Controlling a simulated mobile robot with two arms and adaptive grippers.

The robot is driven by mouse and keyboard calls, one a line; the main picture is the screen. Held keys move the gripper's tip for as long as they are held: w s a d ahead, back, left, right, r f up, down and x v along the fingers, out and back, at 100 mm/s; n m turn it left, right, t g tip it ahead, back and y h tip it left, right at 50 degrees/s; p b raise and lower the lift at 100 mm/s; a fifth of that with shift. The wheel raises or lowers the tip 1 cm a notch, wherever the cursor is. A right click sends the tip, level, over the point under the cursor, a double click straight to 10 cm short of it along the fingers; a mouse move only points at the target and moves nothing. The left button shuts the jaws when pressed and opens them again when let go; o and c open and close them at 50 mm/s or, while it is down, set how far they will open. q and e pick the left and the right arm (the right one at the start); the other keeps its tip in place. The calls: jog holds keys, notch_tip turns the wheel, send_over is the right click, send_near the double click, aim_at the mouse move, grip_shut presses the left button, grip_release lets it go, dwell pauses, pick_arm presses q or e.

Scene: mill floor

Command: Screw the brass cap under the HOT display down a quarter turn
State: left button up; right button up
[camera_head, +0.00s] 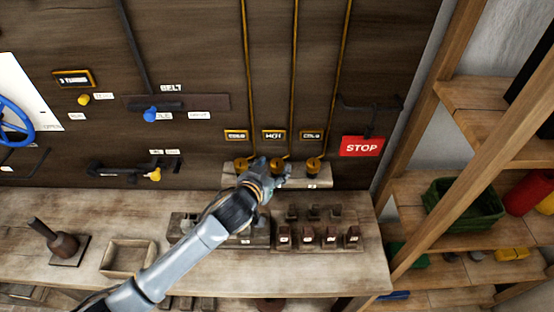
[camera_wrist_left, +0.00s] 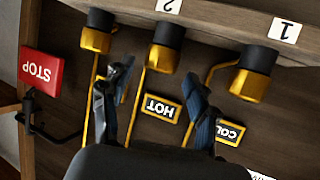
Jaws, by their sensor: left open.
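The HOT display (camera_head: 273,135) is the middle of three small displays on the dark panel, and shows upside down in the left wrist view (camera_wrist_left: 160,107). Below it is the middle brass cap (camera_wrist_left: 163,58), with a black part at one end. In the head view, my left gripper (camera_head: 276,172) partly covers this cap. In the left wrist view, my left gripper (camera_wrist_left: 158,75) is open, its two fingers on either side of the line to the middle cap. The cap lies just beyond the fingertips; I cannot tell whether they touch it. My right gripper is not in view.
Similar brass caps stand on both sides, one (camera_wrist_left: 95,40) towards the STOP sign (camera_head: 361,146) and one (camera_wrist_left: 248,85) by the label 1. Thin brass pipes run up the panel. Small blocks (camera_head: 318,237) stand on the bench below. A wooden shelf (camera_head: 480,165) is at right.

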aim_at(276, 164)
pick_arm(q)
jog(key=shift+x, duration=1.7)
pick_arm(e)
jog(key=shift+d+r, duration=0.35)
pick_arm(q)
jog(key=c, duration=1.2)
jog(key=shift+p, duration=0.3)
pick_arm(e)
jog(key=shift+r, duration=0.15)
